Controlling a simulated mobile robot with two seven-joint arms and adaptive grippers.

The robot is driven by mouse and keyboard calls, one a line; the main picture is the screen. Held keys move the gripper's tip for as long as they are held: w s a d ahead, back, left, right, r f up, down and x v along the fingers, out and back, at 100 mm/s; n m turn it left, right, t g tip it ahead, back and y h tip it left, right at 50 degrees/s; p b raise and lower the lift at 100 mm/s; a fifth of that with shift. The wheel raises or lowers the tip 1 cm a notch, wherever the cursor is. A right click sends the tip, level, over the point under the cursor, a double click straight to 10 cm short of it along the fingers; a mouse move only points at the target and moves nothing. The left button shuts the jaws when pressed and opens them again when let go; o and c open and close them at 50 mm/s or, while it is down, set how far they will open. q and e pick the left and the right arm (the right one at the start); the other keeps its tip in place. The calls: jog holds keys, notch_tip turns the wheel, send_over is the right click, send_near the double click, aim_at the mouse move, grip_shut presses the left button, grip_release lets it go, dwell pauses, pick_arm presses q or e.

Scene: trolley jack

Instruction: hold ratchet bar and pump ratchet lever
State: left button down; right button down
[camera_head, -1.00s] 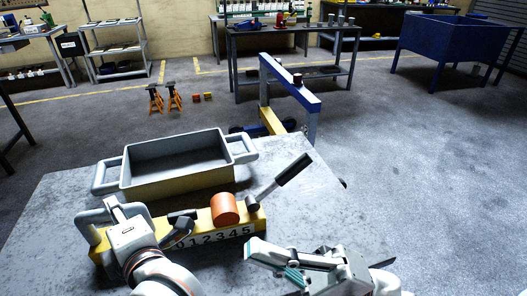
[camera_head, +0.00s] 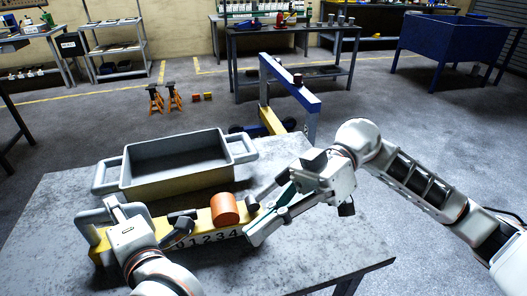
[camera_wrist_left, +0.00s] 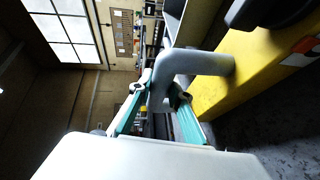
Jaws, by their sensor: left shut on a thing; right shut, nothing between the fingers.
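The yellow ratchet bar (camera_head: 203,217) lies on the table with a number scale on its front face, an orange cylinder (camera_head: 225,208) and a dark knob on it. My left gripper (camera_wrist_left: 162,92) is shut on the grey handle (camera_wrist_left: 190,62) at the bar's left end. The ratchet lever (camera_head: 264,193) rises at the bar's right end; its upper part is largely hidden by my right gripper. My right gripper (camera_head: 268,220) is shut and empty, in front of the lever and over the bar's right end. I cannot tell whether it touches the lever.
A grey and yellow tray (camera_head: 190,180) with two side handles stands behind the bar. The grey table (camera_head: 325,245) is clear at the front right. A blue and yellow hoist (camera_head: 290,88) stands on the floor beyond the table.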

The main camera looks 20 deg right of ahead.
jog(key=w+d+r+t+h, duration=0.3)
jog(key=w+d+r, duration=0.2)
jog(key=w+d, duration=0.2)
jog(key=w+d+r+n+t+h, duration=0.1)
jog(key=w+d+r+t+h, duration=0.3)
jog(key=w+d+r, duration=0.2)
jog(key=shift+w+d+h, duration=0.3)
jog(key=shift+w+d, duration=0.25)
jog(key=shift+d, duration=0.7)
jog(key=shift+n, duration=0.3)
send_over(284, 178)
notch_tip(284, 178, down, 7)
jog(key=d+f, duration=0.2)
jog(key=f, duration=0.1)
jog(key=shift+w+d+f, duration=0.2)
jog(key=shift+d+f, duration=0.25)
jog(key=shift+f, duration=0.05)
jog(key=shift+d+f, duration=0.1)
jog(key=shift+f, duration=0.05)
